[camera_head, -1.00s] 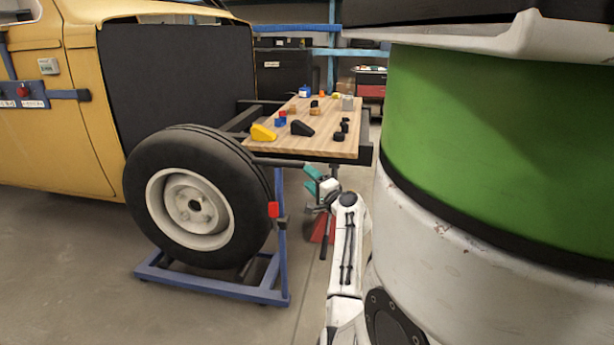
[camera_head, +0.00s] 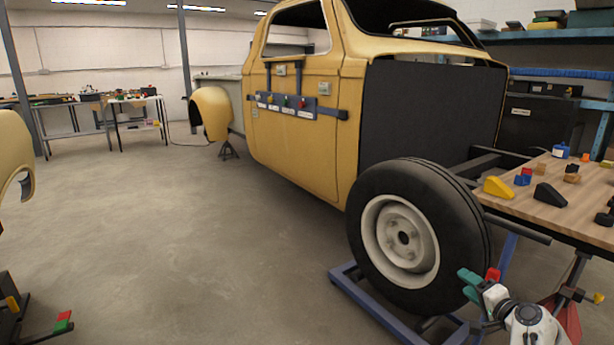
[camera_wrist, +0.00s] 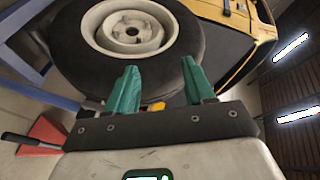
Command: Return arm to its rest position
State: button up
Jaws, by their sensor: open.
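My gripper (camera_head: 469,285) shows at the lower right of the head view, with teal fingers, in front of the car's front wheel (camera_head: 401,241). In the wrist view my gripper's two teal fingers (camera_wrist: 155,88) stand apart with nothing held between them. The wheel (camera_wrist: 131,36) lies beyond the fingertips in that view. The white arm end (camera_head: 532,326) shows at the bottom right of the head view; the rest of my arm is out of view.
A wooden table (camera_head: 560,205) with several small blocks stands at the right, above my gripper. A blue stand (camera_head: 370,300) sits under the wheel. The yellow car shell (camera_head: 300,150) fills the middle. Open concrete floor (camera_head: 190,240) lies to the left.

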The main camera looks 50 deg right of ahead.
jog(key=w+a+f+n+g+y, duration=0.1)
jog(key=w+a+f+n+y, duration=0.25)
jog(key=a, duration=0.45)
jog(key=w+a+f+n+g+y, duration=0.1)
jog(key=w+a+f+n+y, duration=0.2)
jog(key=a, duration=0.6)
jog(key=w+a+f+n+g+y, duration=0.2)
jog(key=w+a+f+n, duration=0.25)
jog(key=a, duration=0.35)
jog(key=s+a+f+n+g, duration=0.1)
jog(key=s+a+n+g, duration=0.2)
jog(key=s+a, duration=0.35)
jog(key=s+a+f+n+g, duration=0.1)
jog(key=s+a+n+g, duration=0.15)
jog(key=a, duration=0.65)
jog(key=s+a+f+n+g, duration=0.2)
jog(key=s+a+n, duration=0.25)
jog(key=a, duration=0.25)
notch_tip(320, 180, up, 24)
jog(key=p, duration=2.4)
jog(key=shift+w+r+m+y, duration=0.2)
jog(key=shift+m+y, duration=0.2)
jog(key=shift+y, duration=0.05)
